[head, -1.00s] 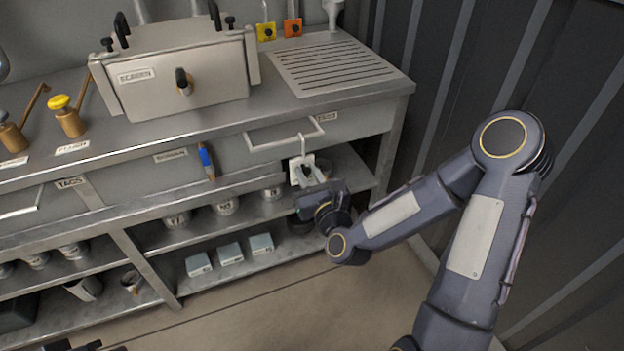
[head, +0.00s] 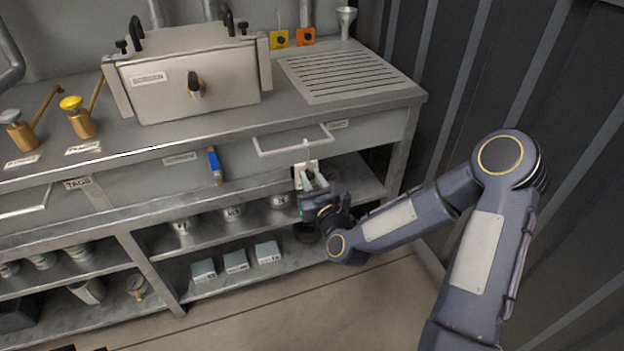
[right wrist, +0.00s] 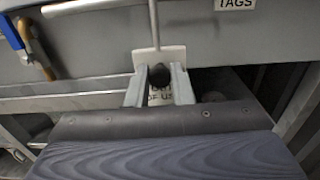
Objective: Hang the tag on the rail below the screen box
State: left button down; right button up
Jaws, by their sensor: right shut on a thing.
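My right gripper (head: 312,183) is shut on a white tag (head: 303,168), which it holds upright in front of the bench. The tag also shows in the right wrist view (right wrist: 157,56) between the fingers (right wrist: 159,82), with part of its print hidden. A thin hook stem rises from the tag and runs off the top of the wrist view. In the head view, the stem top overlaps a pale U-shaped rail (head: 280,151); I cannot tell if it is hooked over it. The grey screen box (head: 160,95) stands on the bench top, up and left.
Another rail (head: 22,212) is at far left, by a TAGS label (head: 78,184). Shelves below hold cans and grey boxes (head: 236,261). A dark corrugated wall (head: 560,70) stands on the right.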

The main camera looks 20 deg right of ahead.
jog(key=o, duration=0.8)
jog(key=shift+o, duration=0.2)
